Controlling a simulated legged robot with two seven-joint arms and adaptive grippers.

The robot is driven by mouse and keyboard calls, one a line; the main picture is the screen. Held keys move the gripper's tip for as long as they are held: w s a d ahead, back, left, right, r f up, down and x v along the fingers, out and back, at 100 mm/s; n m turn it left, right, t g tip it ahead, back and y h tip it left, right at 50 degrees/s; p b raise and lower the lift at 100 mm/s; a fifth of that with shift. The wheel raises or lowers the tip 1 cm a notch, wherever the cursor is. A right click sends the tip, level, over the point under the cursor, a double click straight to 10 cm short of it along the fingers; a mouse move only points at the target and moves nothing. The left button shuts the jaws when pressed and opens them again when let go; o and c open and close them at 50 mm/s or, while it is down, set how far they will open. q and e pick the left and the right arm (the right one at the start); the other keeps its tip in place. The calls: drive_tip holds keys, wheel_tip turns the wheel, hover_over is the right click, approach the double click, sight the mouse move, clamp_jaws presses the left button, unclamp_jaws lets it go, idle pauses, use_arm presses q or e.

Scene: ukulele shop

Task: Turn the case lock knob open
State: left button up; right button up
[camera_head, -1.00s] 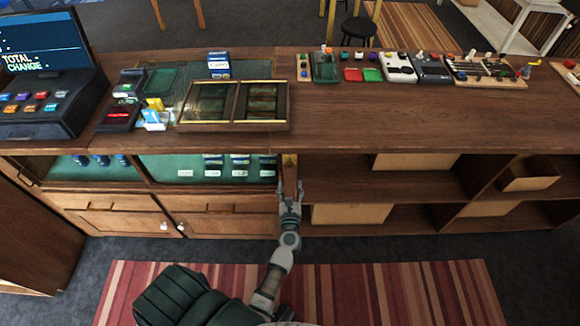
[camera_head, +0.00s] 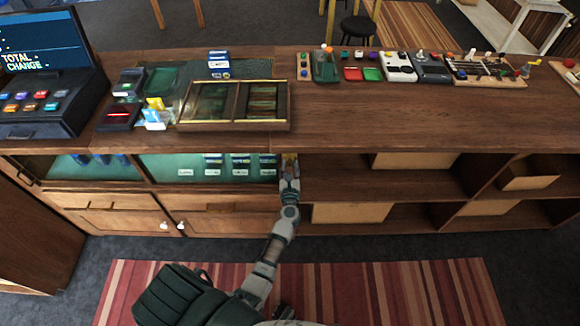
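The display case (camera_head: 150,150) is built into the counter front, with a teal interior behind its front opening. At its right end, on the wooden post, a small yellow lock plate (camera_head: 289,156) shows just above my gripper. The lock knob itself is hidden behind the fingers or too small to make out. My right gripper is not in view.
The wooden counter top (camera_head: 400,125) overhangs above the gripper. Open shelves with boxes (camera_head: 350,212) lie to the right, and cupboard doors (camera_head: 125,222) are below left. A cash register (camera_head: 45,95) and a wooden display tray (camera_head: 235,125) stand on the counter.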

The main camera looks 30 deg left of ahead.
use_arm(q)
clamp_jaws()
drive_tip(key=shift+m, duration=0.3)
drive_tip(key=m+p, duration=0.3)
drive_tip(key=m, duration=0.5)
drive_tip(key=shift+d+m+p, duration=0.15)
drive_tip(key=shift+m+p, duration=0.15)
drive_tip(key=shift+m, duration=0.1)
drive_tip(key=m+p, duration=0.1)
drive_tip(key=m, duration=0.3)
drive_tip(key=shift+w+d+f+m+p, duration=0.1)
drive_tip(key=shift+m+p, duration=0.2)
drive_tip(key=shift+p, duration=0.1)
drive_tip(key=shift+f+m+p, duration=0.2)
drive_tip(key=shift+m+p, duration=0.5)
drive_tip(key=shift+m, duration=1.4)
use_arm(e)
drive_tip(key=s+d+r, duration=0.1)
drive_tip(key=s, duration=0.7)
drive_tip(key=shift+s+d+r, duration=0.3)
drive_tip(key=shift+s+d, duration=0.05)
use_arm(q)
drive_tip(key=shift+f, duration=0.1)
